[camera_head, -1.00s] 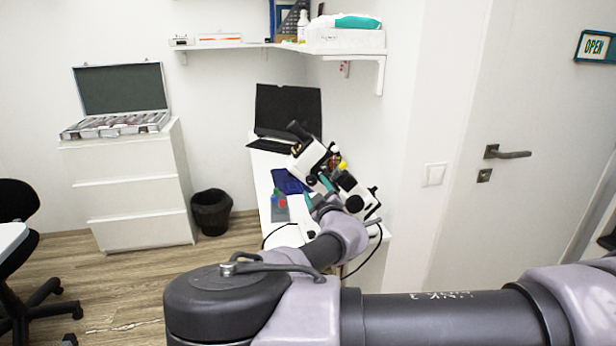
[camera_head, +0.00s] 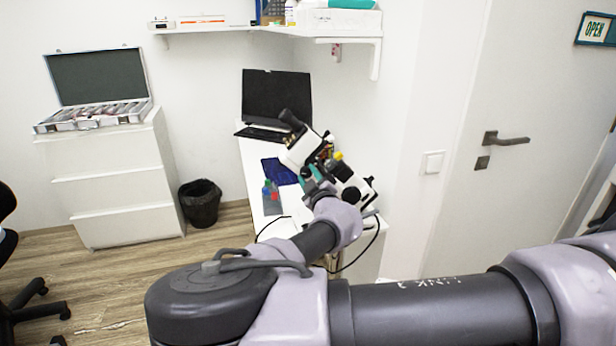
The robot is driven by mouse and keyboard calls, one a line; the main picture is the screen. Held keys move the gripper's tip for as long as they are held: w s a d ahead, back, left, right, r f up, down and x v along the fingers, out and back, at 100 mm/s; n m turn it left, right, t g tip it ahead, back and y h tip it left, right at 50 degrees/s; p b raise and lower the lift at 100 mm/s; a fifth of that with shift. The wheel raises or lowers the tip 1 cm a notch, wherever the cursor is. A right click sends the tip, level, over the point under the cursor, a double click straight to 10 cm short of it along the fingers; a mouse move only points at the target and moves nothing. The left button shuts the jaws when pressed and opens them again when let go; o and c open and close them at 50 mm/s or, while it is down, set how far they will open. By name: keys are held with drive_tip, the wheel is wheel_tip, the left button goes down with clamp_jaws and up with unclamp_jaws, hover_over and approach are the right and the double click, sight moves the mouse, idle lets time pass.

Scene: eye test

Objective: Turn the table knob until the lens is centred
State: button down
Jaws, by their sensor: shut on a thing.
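A white and black optical instrument (camera_head: 302,150) with a dark eyepiece tube stands tilted in view on the white desk (camera_head: 252,160). My gripper (camera_head: 312,184) is at the lower front of this instrument, shut on a small part there that I take to be the table knob. The knob itself is hidden by my gripper and wrist. The lens cannot be made out, so its centring cannot be seen. My forearm covers the near part of the desk.
A black laptop (camera_head: 277,98) stands open behind the instrument. Small red, green and blue items (camera_head: 270,190) lie to its left. A black bin (camera_head: 200,204) and white drawers (camera_head: 115,185) stand left. A door (camera_head: 530,90) is right. A dark cable hangs near my wrist.

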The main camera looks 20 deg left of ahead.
drive_tip(key=shift+m, duration=1.1)
drive_tip(key=shift+c, duration=2.3)
unclamp_jaws()
